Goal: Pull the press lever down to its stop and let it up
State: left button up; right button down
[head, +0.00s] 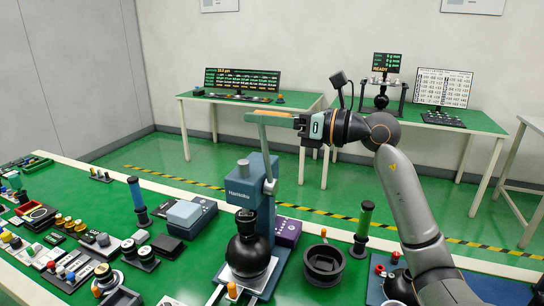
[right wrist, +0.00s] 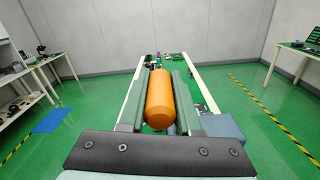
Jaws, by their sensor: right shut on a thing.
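The blue-grey arbor press (head: 240,190) stands on the front bench, left of the middle of the head view. Its thin lever rod (head: 263,150) rises almost upright from the pivot on the press's right side. My right gripper (head: 268,118) is at the top of the rod, reached from the right. In the right wrist view the orange lever grip (right wrist: 160,98) lies lengthwise between my two green fingers, which are shut on it. A black round part (head: 247,252) sits low at the front of the press. My left gripper is not in view.
A green-handled tool (head: 363,228) and a black ring-shaped holder (head: 324,262) stand right of the press. A blue-handled tool (head: 137,200), a grey-blue box (head: 185,213) and many small parts fill the bench to the left. The air around the raised lever looks clear.

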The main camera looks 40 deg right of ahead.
jog(key=shift+a, duration=0.15)
jog(key=shift+s+a+f+b, duration=0.3)
jog(key=shift+s+a, duration=0.05)
jog(key=shift+a, duration=0.25)
jog(key=shift+s+a+f+b, duration=0.3)
jog(key=shift+a, duration=0.3)
jog(key=shift+s+a+f+b, duration=0.3)
jog(key=shift+a+f+b, duration=0.1)
jog(key=shift+a, duration=0.2)
jog(key=shift+s+a+f+b, duration=0.25)
jog(key=shift+a+f, duration=0.1)
jog(key=shift+a, duration=0.2)
jog(key=shift+f, duration=0.1)
